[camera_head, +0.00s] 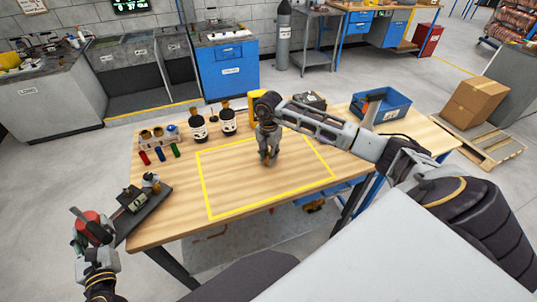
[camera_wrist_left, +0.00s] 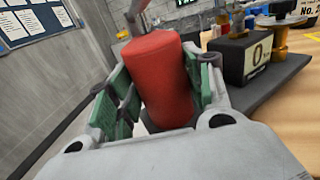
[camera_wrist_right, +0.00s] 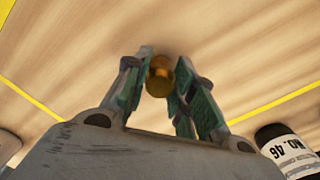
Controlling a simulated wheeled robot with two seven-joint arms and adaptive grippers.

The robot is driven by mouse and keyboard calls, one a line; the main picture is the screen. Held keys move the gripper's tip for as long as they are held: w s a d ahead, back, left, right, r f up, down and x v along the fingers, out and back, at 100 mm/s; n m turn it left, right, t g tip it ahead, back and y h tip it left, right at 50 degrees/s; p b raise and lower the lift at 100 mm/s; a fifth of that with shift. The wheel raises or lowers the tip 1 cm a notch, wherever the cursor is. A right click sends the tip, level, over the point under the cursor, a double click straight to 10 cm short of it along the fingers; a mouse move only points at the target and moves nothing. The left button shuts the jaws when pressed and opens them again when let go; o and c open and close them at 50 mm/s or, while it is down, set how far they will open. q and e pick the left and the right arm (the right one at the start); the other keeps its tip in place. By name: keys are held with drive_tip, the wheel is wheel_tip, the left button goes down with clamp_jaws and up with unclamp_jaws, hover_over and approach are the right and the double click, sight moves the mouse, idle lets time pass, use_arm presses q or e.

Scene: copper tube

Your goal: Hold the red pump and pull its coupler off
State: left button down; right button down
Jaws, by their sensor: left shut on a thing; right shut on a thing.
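The red pump (camera_head: 90,216) is at the lower left, beside the table's left edge. My left gripper (camera_head: 88,228) is shut around its red body, which also fills the middle of the left wrist view (camera_wrist_left: 165,85). My right gripper (camera_head: 268,158) points down over the area framed by yellow lines on the table. In the right wrist view it is shut on a small round brass piece, seemingly the coupler (camera_wrist_right: 159,76), well away from the pump. The brass piece is mostly hidden by the fingers in the head view.
A dark stand with a gauge box (camera_head: 135,203) is at the table's left corner, close to the pump. Two dark bottles (camera_head: 198,128) and a rack (camera_head: 158,136) stand at the back left. A blue bin (camera_head: 385,108) is at the back right. The framed area is otherwise clear.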

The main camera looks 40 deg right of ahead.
sight(269, 154)
drive_tip(key=c, duration=1.2)
unclamp_jaws()
drive_tip(key=shift+r+b, duration=0.4)
drive_tip(key=shift+r, duration=5.65)
